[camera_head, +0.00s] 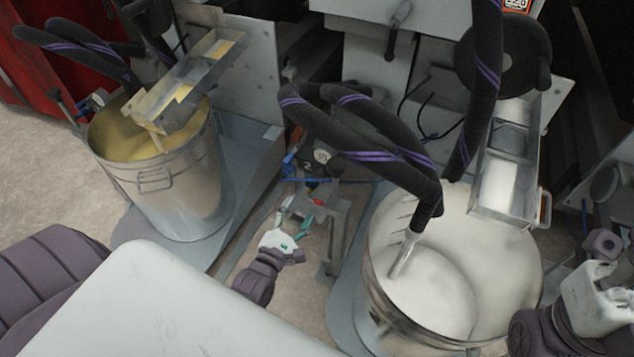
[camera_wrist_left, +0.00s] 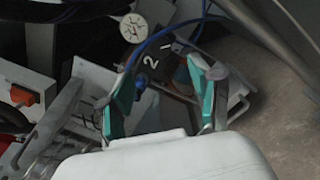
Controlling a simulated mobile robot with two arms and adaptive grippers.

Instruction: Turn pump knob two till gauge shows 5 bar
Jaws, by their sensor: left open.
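My left gripper (camera_head: 296,214) is open and empty in the gap between two large drums, below the pump unit. In the left wrist view its teal-padded fingers (camera_wrist_left: 164,72) stand apart, with a dark pump block (camera_wrist_left: 170,70) marked 2 and 1 beyond them. A small blue knob (camera_wrist_left: 141,80) shows between the fingers, nearer the left one, with no visible contact. The round pale gauge (camera_wrist_left: 133,28) is above; it also shows in the head view (camera_head: 322,156). Its reading is too small to tell. My right gripper (camera_head: 598,270) is at the right edge, its finger opening unclear.
A drum of yellow liquid (camera_head: 130,137) stands left and a drum of white liquid (camera_head: 520,275) right, with black hoses (camera_head: 365,125) above. A metal stand (camera_head: 335,235) is close to the left gripper. A blue cable (camera_wrist_left: 178,28) runs near the gauge.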

